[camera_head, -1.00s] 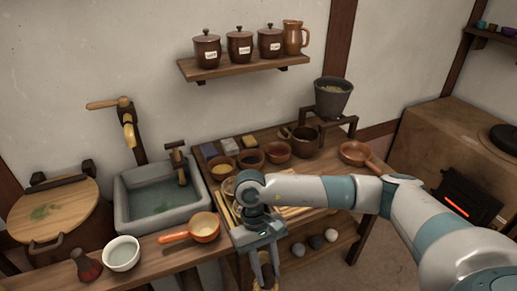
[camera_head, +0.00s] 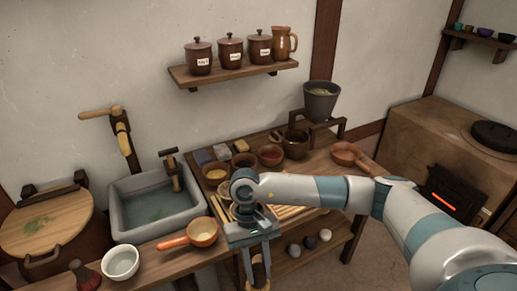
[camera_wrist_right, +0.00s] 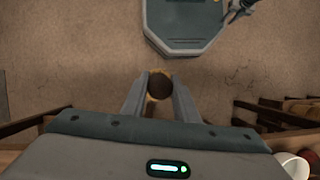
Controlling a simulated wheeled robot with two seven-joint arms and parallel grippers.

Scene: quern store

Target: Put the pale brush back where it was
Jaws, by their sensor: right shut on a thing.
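My right gripper (camera_head: 257,275) hangs in front of the bench's front edge, pointing down. It is shut on the pale brush (camera_head: 260,272), which shows only in part at the bottom of the head view. In the right wrist view the brush (camera_wrist_right: 159,82) shows as a dark round end with a pale yellowish edge between the two fingers, with floor behind it. A dark reddish brush (camera_head: 85,276) stands at the bench's front left. What looks like my left gripper (camera_wrist_right: 240,10) shows at the top edge of the right wrist view; its jaws are unclear.
A white bowl (camera_head: 121,262) and an orange handled pan (camera_head: 201,233) stand along the bench front beside the stone sink (camera_head: 120,222). Several small bowls and a grain hopper (camera_head: 321,102) stand behind my arm. Stones lie on the lower shelf (camera_head: 290,265). A stove (camera_head: 430,150) glows at right.

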